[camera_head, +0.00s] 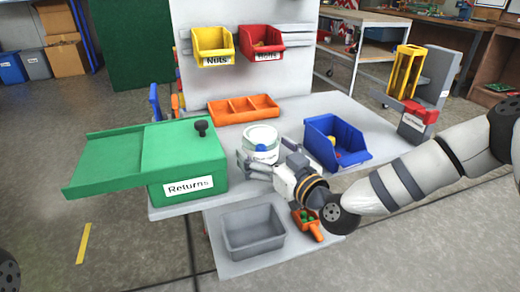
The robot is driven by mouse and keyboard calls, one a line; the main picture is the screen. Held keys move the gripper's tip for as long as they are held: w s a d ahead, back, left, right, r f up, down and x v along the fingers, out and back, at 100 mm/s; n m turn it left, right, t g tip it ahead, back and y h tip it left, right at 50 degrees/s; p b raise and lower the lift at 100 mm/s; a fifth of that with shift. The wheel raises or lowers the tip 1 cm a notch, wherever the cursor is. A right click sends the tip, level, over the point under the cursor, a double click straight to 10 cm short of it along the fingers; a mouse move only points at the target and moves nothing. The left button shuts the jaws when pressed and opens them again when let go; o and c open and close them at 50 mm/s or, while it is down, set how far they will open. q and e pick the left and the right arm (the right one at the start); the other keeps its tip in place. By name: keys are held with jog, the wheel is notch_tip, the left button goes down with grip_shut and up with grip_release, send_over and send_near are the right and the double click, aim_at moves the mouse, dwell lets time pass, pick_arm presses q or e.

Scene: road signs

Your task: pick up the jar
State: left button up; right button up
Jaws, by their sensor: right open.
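The jar (261,134) is pale and round with a light lid. It stands upright on the grey workbench, just right of the green Returns box. My right gripper (263,160) comes in from the right and is open. Its fingers reach toward the near side of the jar and partly cover its lower half. I cannot tell whether they touch it. My left gripper is not in view.
The green Returns box (184,158) stands left of the jar, an orange divided tray (243,109) behind it and a blue bin (337,142) to its right. In front, on a lower shelf, are a grey bin (252,231) and an orange scoop (309,225) with green pieces.

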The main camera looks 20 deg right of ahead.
jog(key=shift+w+a, duration=0.2)
jog(key=shift+w, duration=0.4)
jog(key=c, duration=1.2)
jog(key=shift+r, duration=0.1)
jog(key=shift+c, duration=0.2)
